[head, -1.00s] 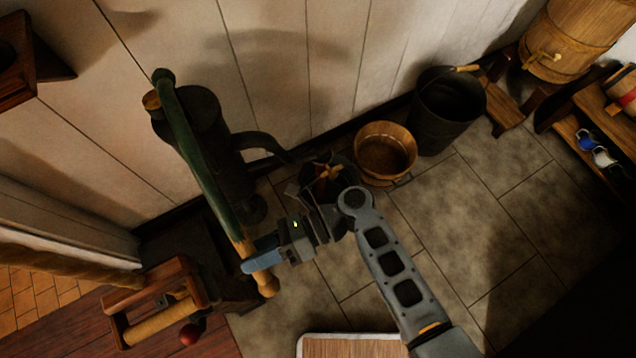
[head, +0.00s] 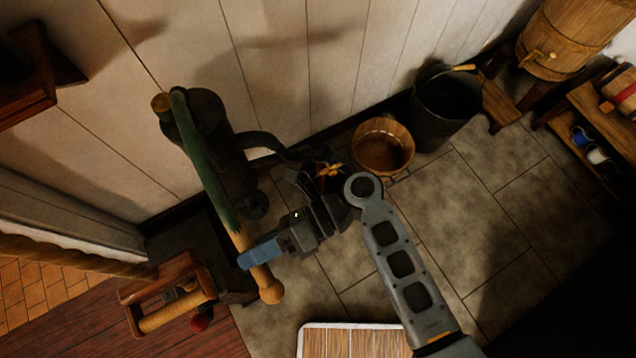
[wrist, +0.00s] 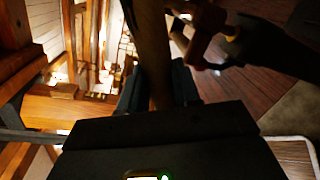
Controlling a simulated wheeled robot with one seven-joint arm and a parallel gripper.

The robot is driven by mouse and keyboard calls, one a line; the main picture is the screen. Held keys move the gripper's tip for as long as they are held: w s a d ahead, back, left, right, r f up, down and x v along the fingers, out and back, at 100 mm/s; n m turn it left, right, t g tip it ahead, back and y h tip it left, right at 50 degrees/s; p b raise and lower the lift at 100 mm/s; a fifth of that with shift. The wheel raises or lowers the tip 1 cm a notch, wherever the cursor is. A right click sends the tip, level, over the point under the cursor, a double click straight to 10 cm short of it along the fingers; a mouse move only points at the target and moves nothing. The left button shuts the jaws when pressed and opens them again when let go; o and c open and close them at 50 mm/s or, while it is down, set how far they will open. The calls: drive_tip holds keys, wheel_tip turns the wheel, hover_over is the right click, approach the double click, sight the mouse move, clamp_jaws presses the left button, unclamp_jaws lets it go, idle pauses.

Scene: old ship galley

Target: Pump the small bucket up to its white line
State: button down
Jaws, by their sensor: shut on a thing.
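The pump (head: 207,125) stands against the wall at left. Its green handle (head: 203,165) slants down to a pale wooden grip (head: 268,283). My gripper (head: 262,256) is shut on the wooden grip, with its blue fingertip across it. In the wrist view the handle (wrist: 152,45) runs between my fingers. The dark spout (head: 262,142) curves right, toward a dark spot with an orange-brown thing (head: 330,171) that my arm partly hides; I cannot tell what it is. A wooden bucket (head: 383,128) stands right of it. I cannot make out a white line or the water level.
A taller dark bucket (head: 445,105) stands right of the wooden one. A cask (head: 565,45) sits on a stand at back right, beside a shelf with cups (head: 597,156). A wooden frame with a roller (head: 175,300) is at lower left. Stone floor at right is clear.

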wheel_tip(320, 180, up, 4)
drive_tip(key=shift+s+a+f+m, duration=0.1)
drive_tip(key=shift+s+m, duration=0.05)
drive_tip(key=shift+m, duration=0.45)
